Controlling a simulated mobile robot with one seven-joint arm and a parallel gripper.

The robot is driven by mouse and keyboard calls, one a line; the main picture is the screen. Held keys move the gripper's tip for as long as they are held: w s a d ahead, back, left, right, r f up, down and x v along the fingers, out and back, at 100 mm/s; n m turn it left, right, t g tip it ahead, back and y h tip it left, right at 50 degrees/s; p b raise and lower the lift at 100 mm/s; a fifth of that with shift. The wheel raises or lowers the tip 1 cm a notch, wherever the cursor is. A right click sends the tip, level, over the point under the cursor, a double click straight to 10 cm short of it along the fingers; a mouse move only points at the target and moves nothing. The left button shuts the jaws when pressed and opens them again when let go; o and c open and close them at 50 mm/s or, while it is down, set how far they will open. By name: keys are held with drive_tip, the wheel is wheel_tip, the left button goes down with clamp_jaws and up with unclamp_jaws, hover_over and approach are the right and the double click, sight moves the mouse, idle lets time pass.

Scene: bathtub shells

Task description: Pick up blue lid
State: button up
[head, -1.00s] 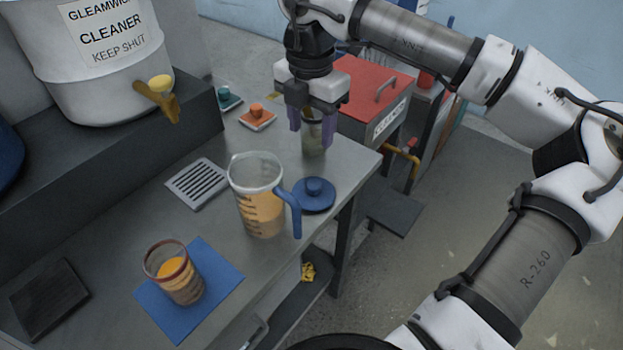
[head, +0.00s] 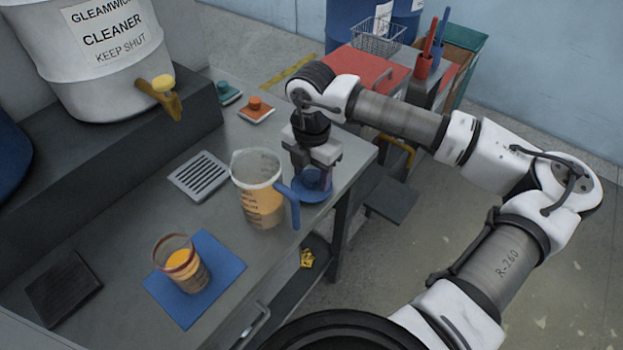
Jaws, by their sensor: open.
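The blue lid (head: 307,195) lies on the grey metal table near its right edge, beside the pitcher's blue handle. The clear pitcher (head: 258,188) of orange liquid stands upright just left of my gripper.
A glass of orange liquid (head: 182,264) stands on a blue mat (head: 217,282). A slotted grate (head: 203,176), an orange lid (head: 256,109) and a teal lid (head: 227,93) lie farther back. A red-topped cabinet (head: 368,72) stands behind.

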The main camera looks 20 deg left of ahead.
drive_tip(key=shift+f, duration=0.15)
drive_tip(key=shift+c, duration=0.2)
drive_tip(key=c, duration=1)
